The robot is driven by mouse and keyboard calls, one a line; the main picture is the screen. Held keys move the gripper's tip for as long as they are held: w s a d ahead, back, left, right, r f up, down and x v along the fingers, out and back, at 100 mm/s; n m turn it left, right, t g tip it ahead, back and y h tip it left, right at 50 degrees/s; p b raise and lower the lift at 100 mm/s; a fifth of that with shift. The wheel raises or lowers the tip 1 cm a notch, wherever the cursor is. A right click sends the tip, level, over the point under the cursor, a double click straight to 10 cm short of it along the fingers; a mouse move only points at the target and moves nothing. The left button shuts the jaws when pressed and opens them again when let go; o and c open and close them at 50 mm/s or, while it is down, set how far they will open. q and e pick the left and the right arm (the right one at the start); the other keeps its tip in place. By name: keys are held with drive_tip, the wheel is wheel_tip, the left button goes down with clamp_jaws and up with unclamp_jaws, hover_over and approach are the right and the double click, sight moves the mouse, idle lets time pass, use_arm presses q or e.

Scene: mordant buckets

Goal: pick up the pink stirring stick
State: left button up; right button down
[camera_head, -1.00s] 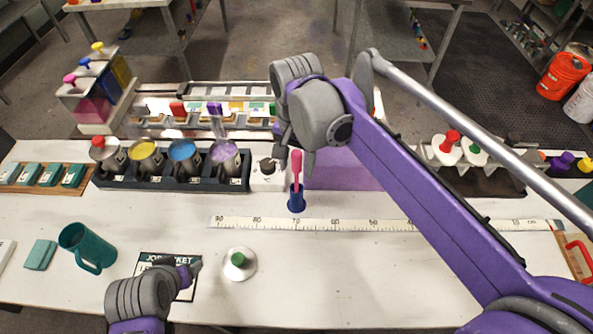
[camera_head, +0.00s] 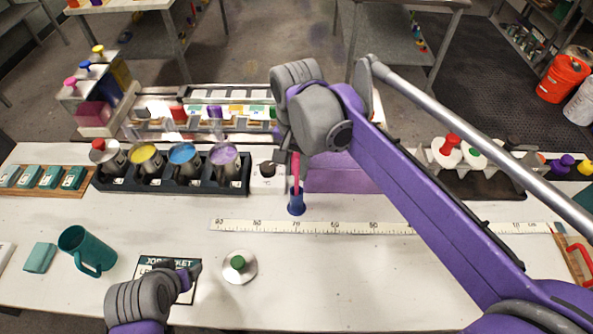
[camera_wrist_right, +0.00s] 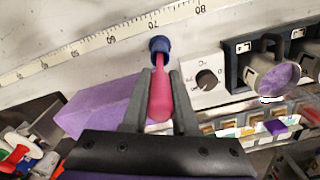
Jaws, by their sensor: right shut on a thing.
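The pink stirring stick (camera_head: 296,174) stands upright in a small blue holder (camera_head: 297,204) behind the ruler. In the right wrist view, the stick's thick pink end (camera_wrist_right: 160,97) lies between the two fingers of my right gripper (camera_wrist_right: 162,92), which is shut on it. The blue holder (camera_wrist_right: 158,46) is just beyond the fingertips. In the head view, my right gripper (camera_head: 291,150) hides the stick's top. My left gripper (camera_head: 190,276) is low over the job ticket card (camera_head: 150,262), away from the stick; its jaw opening is unclear.
A white box with a dark knob (camera_head: 268,178) and a purple block (camera_head: 345,174) flank the holder closely. A dark rack of metal cups (camera_head: 170,184) stands at left. A ruler (camera_head: 330,227) lies in front. A teal mug (camera_head: 85,250) and a green-knobbed white disc (camera_head: 239,267) stand nearer.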

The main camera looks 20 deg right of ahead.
use_arm(q)
drive_tip(key=shift+w+r, duration=0.15)
drive_tip(key=shift+r, duration=0.2)
use_arm(e)
drive_tip(key=shift+r, duration=5)
use_arm(q)
drive_tip(key=shift+w+r+p, duration=0.3)
drive_tip(key=shift+r+p, duration=0.25)
drive_tip(key=shift+r, duration=0.1)
drive_tip(key=shift+w+r+p, duration=0.25)
drive_tip(key=shift+r+p, duration=0.25)
drive_tip(key=shift+r, duration=0.15)
use_arm(e)
drive_tip(key=shift+r, duration=1.8)
use_arm(q)
drive_tip(key=shift+w+r, duration=0.2)
drive_tip(key=shift+w, duration=0.05)
use_arm(e)
drive_tip(key=shift+w+f, duration=0.1)
drive_tip(key=shift+w, duration=0.05)
